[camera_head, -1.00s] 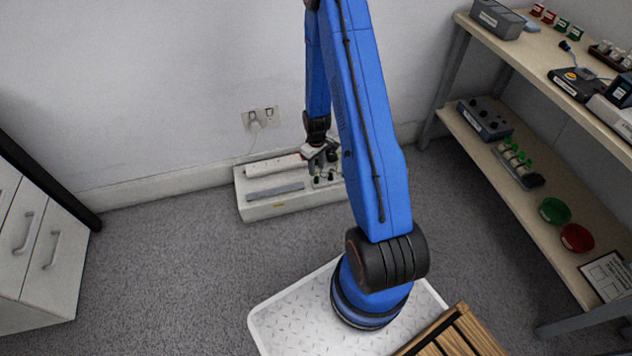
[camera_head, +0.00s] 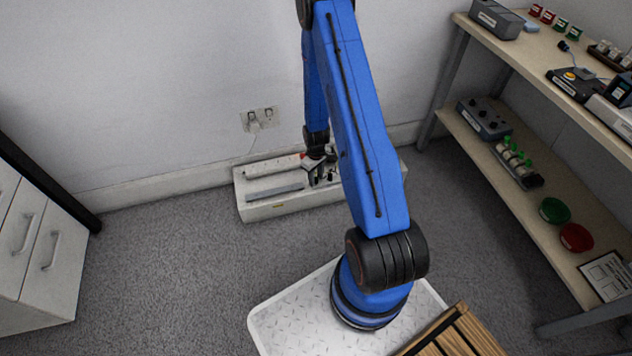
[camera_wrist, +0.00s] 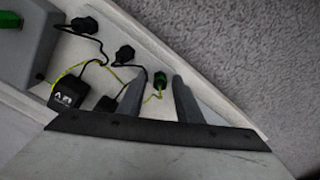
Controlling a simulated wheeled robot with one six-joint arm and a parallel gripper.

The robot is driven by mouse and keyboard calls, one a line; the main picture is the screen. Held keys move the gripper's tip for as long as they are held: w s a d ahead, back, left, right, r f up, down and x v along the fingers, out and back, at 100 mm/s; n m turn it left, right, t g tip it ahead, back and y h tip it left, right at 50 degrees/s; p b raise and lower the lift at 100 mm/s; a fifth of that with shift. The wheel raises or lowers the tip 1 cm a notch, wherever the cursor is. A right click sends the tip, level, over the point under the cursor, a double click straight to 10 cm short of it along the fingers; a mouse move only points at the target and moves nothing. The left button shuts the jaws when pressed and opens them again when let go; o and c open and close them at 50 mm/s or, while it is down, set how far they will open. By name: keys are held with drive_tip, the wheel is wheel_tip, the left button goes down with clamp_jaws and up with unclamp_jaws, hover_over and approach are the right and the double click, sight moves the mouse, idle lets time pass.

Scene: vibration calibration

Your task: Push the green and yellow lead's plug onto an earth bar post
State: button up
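In the head view my gripper (camera_head: 317,178) points down over the right part of a white platform (camera_head: 262,209) by the wall. The plug is hidden there. I cannot make out an earth bar post with certainty.
In the wrist view, two black plugs (camera_wrist: 124,54) on dark leads lie left of the green plug. A black adapter (camera_wrist: 65,93) and a grey box (camera_wrist: 28,50) are further left. A grey bar (camera_head: 275,193) lies on the platform. A shelf unit (camera_head: 480,165) stands right; carpet is clear left.

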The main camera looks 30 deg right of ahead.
sight(316, 178)
clamp_jaws()
drive_tip(key=shift+r, duration=0.35)
idle(0.5)
drive_tip(key=shift+r, duration=1.65)
drive_tip(key=shift+a, duration=0.15)
